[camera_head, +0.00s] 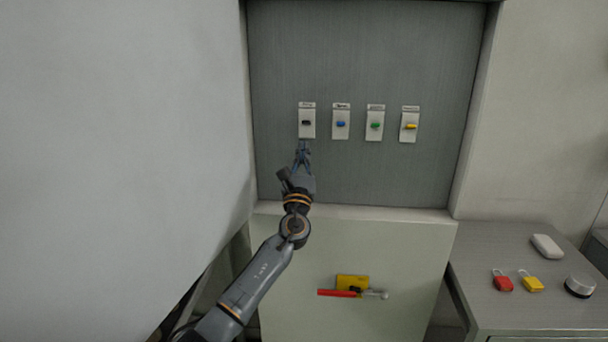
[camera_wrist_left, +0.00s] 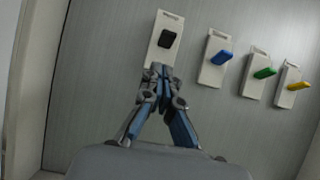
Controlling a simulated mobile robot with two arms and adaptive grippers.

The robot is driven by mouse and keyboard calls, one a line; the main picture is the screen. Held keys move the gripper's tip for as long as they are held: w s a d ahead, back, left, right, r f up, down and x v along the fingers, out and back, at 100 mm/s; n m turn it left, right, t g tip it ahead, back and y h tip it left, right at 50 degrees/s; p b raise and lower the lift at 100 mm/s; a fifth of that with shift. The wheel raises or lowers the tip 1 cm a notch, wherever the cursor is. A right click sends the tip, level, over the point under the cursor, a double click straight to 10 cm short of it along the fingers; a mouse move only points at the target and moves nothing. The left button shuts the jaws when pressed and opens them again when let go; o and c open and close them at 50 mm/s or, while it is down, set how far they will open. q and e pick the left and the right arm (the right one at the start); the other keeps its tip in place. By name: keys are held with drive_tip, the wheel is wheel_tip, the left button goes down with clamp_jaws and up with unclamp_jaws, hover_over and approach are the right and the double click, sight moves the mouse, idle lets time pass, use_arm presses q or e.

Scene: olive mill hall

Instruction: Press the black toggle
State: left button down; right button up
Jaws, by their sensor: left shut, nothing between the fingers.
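The black toggle (camera_head: 307,123) sits on a white plate at the left end of a row on the grey panel. It also shows in the left wrist view (camera_wrist_left: 167,39). My left gripper (camera_head: 303,146) is shut and empty, its fingertips just below the black toggle. In the left wrist view the gripper (camera_wrist_left: 159,70) overlaps the lower part of the plate, and the toggle itself is uncovered. I cannot tell whether the fingertips touch the plate. My right gripper is not in view.
Blue (camera_head: 341,124), green (camera_head: 376,125) and yellow (camera_head: 410,126) toggles stand to the right of the black one. A large pale surface (camera_head: 120,130) fills the left. A table (camera_head: 520,300) at right holds red (camera_head: 502,283) and yellow (camera_head: 531,284) padlocks.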

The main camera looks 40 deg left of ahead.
use_arm(q)
drive_tip(key=s+d+r+p, duration=0.1)
drive_tip(key=s+d+p, duration=0.1)
drive_tip(key=s+d, duration=0.3)
drive_tip(key=s, duration=0.3)
drive_tip(key=shift+s+d+r, duration=0.2)
drive_tip(key=shift+s+r, duration=0.05)
drive_tip(key=shift+r, duration=0.15)
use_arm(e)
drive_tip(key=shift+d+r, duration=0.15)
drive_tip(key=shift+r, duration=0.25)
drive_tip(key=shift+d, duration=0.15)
